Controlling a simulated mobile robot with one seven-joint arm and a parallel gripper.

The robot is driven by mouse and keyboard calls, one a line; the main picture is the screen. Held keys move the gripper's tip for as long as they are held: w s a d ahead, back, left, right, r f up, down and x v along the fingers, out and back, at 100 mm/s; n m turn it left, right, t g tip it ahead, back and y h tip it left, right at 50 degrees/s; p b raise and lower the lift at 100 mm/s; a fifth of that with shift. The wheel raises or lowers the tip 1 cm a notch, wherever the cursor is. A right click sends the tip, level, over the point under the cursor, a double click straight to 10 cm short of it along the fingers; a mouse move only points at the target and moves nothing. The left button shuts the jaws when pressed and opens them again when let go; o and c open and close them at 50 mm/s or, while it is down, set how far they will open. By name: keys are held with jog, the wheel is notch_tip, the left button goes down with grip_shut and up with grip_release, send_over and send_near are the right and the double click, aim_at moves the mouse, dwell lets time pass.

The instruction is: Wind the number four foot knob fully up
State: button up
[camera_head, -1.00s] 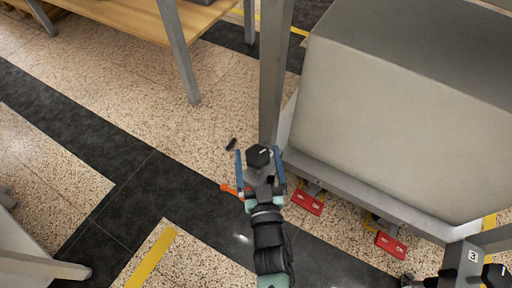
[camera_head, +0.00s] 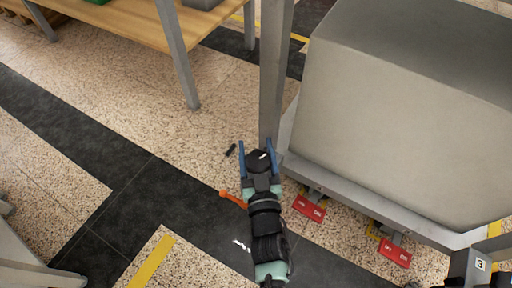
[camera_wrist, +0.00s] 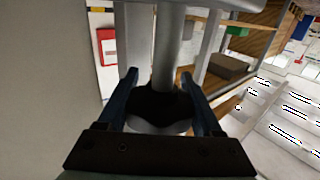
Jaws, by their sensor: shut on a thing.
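The black foot knob (camera_head: 258,162), with a small white mark on top, sits at the foot of the grey upright at the frame's near corner. No number shows on this foot, so I cannot read that it is four. My gripper (camera_head: 255,145) has its two blue fingers on either side of the knob and is shut on it. In the wrist view the dark knob (camera_wrist: 160,106) lies between the fingers (camera_wrist: 159,76), below a grey post. Its lower part is hidden by my gripper.
A grey block (camera_head: 400,120) on a frame stands at the right. Two red pedals (camera_head: 309,208) jut out under it. A post labelled 3 (camera_head: 480,265) is at lower right. An orange item (camera_head: 232,198) and a small black piece (camera_head: 230,150) lie on the floor. A wooden table (camera_head: 140,20) stands behind.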

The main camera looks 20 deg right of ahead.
jog(key=shift+c, duration=1.4)
jog(key=p, duration=0.3)
jog(key=shift+r+n+y, duration=0.3)
jog(key=shift+w+y+p, duration=0.1)
jog(key=shift+y+p, duration=0.2)
jog(key=shift+p, duration=0.45)
jog(key=shift+a+n+y+p, duration=0.1)
jog(key=shift+n+y+p, duration=0.3)
jog(key=shift+p, duration=0.75)
jog(key=shift+a+n+t+y+p, duration=0.15)
jog(key=shift+n+t+y+p, duration=0.25)
jog(key=shift+y+p, duration=0.45)
jog(key=shift+a+f+n+y, duration=0.15)
jog(key=shift+f+n+y, duration=0.15)
jog(key=shift+n+y, duration=0.4)
jog(key=o, duration=1.4)
